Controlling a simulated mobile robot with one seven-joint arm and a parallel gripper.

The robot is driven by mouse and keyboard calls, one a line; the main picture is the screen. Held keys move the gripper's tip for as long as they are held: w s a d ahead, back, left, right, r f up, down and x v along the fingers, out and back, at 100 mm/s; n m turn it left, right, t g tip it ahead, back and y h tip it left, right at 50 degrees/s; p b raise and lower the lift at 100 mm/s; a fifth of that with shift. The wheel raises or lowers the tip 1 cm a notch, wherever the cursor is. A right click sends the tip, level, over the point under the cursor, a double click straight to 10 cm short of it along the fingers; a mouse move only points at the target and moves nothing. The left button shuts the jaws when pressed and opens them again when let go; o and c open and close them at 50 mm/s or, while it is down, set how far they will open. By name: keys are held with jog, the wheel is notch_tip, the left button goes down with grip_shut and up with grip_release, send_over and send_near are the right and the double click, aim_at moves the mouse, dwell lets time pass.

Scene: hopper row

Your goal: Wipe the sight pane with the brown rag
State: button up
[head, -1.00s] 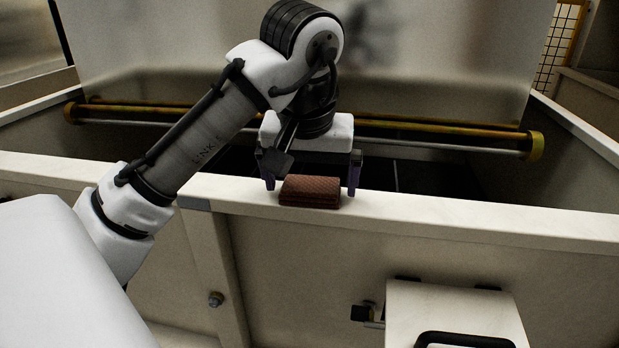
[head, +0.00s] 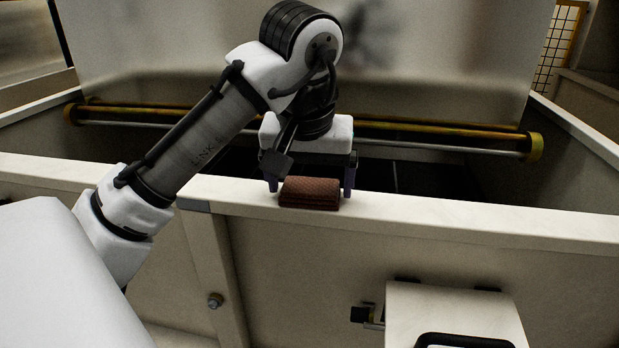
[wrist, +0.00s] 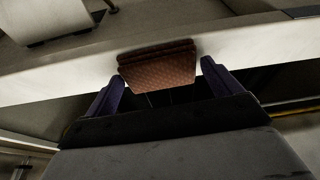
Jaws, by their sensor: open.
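The brown rag (head: 311,193) lies folded on the pale front rim of the hopper; it also shows in the wrist view (wrist: 158,67). My gripper (head: 310,184) is open, its two dark purple fingers standing one on each side of the rag. In the wrist view my gripper (wrist: 163,78) has a small gap between each fingertip and the rag's ends. The large translucent sight pane (head: 430,60) appears to be the upright panel behind the arm. A dark smudge (head: 372,35) shows on it, partly hidden by my arm.
The pale rim (head: 470,219) runs across the front of the hopper. Brass and steel bars (head: 440,140) cross behind it, with dark space below. A white box with a black handle (head: 455,315) projects from the front wall at lower right.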

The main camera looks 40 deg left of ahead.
aim_at(310, 187)
jog(key=shift+r+p, duration=0.35)
jog(key=shift+p, duration=0.25)
jog(key=shift+c, duration=0.2)
jog(key=c, duration=0.7)
jog(key=shift+c, duration=0.2)
notch_tip(310, 187, up, 6)
jog(key=p, duration=0.6)
jog(key=shift+f, duration=0.1)
